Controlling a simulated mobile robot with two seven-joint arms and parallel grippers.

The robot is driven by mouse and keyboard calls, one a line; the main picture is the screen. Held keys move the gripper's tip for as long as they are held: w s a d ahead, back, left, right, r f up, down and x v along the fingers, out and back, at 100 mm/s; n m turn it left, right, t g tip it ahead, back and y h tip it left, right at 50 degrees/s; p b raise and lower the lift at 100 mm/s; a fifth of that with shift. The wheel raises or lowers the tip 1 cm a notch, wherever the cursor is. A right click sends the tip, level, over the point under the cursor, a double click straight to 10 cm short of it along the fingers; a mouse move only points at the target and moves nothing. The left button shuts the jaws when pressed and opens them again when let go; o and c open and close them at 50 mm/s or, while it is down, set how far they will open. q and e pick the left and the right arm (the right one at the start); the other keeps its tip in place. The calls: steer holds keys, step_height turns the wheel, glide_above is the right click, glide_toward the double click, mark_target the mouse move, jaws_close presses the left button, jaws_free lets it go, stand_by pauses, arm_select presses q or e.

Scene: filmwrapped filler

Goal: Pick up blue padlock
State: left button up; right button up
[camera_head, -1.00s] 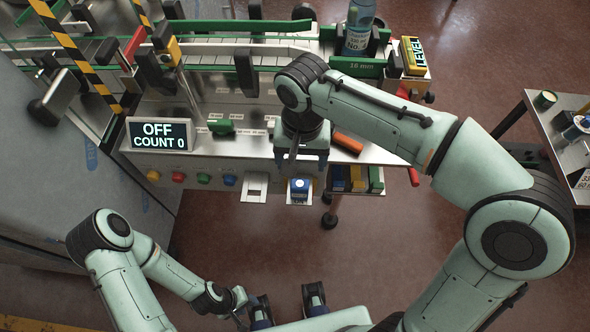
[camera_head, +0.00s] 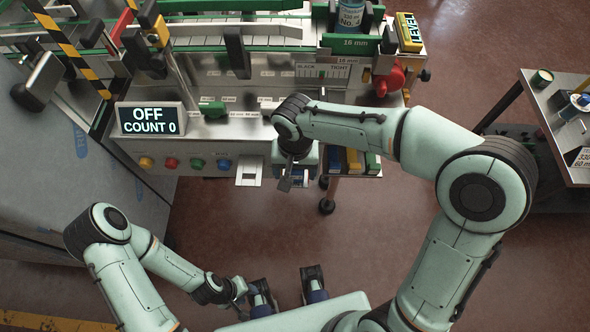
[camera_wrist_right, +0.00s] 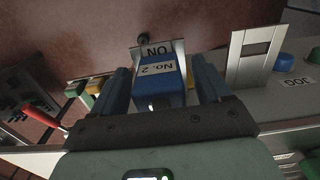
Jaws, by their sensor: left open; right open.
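The blue padlock (camera_wrist_right: 165,82), a block with a "No. 2" label, shows in the right wrist view in front of a metal plate on the machine's front panel. My right gripper (camera_wrist_right: 162,70) is open, with one finger on each side of the padlock; I cannot tell whether they touch it. In the head view my right gripper (camera_head: 296,178) hangs at the front panel and hides most of the padlock. My left gripper (camera_head: 241,291) is open and empty, low in the head view, away from the machine.
A second metal plate (camera_head: 249,172) and coloured buttons (camera_head: 197,164) are left of my right gripper. Several coloured blocks (camera_head: 355,162) sit close on its right. The "OFF COUNT 0" display (camera_head: 151,120) stands on the machine. A side table (camera_head: 560,125) is at right. Open floor lies in front.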

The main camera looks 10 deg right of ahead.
steer(key=c, duration=1.1)
steer(key=shift+c, duration=0.2)
